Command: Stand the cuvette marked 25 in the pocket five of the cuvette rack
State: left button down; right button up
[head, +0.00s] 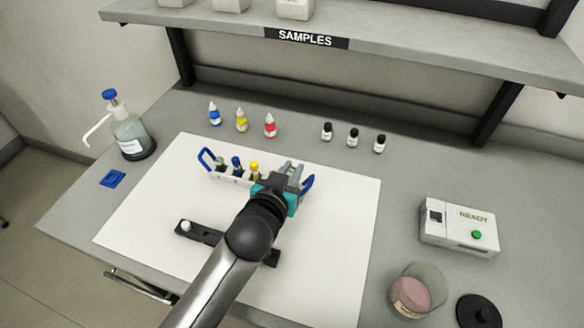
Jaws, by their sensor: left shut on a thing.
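The cuvette rack (233,179) is a pale rack with a blue handle at each end, on the white mat. Several small cuvettes with coloured tops stand in its left part, among them a dark blue one (236,163) and a yellow one (254,167). My left gripper (292,177) is over the rack's right part, near the right handle (308,187). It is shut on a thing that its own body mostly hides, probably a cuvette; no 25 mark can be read. The pockets under the gripper are hidden. My right gripper is not in view.
A black holder (206,235) with a white piece lies in front of the rack, partly behind my arm. Dropper bottles (241,121) and black-capped vials (353,139) stand behind. A wash bottle (130,132) is left, a white instrument (459,229) right. The white mat (335,240) is clear at right.

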pick_arm(q)
jog(key=shift+f, duration=0.15)
jog(key=shift+f+b, duration=0.6)
jog(key=shift+f, duration=0.15)
jog(key=shift+r+p, duration=0.9)
jog(key=shift+p, duration=0.15)
jog(key=shift+r+p, duration=0.35)
jog(key=w+a+r+n+y, duration=0.1)
jog(key=w+a+r, duration=0.1)
jog(key=a+r, duration=0.35)
jog(key=w+a+r+n+y, duration=0.1)
jog(key=w+a+r+y, duration=0.15)
jog(key=r, duration=0.55)
jog(key=s+a+r+n+b, duration=0.1)
jog(key=s+a+r+b, duration=0.3)
jog(key=a+r+b, duration=0.2)
jog(key=shift+s+a+n+t+y, duration=0.2)
jog(key=shift+a+n+t+y, duration=0.1)
jog(key=shift+a+y, duration=0.2)
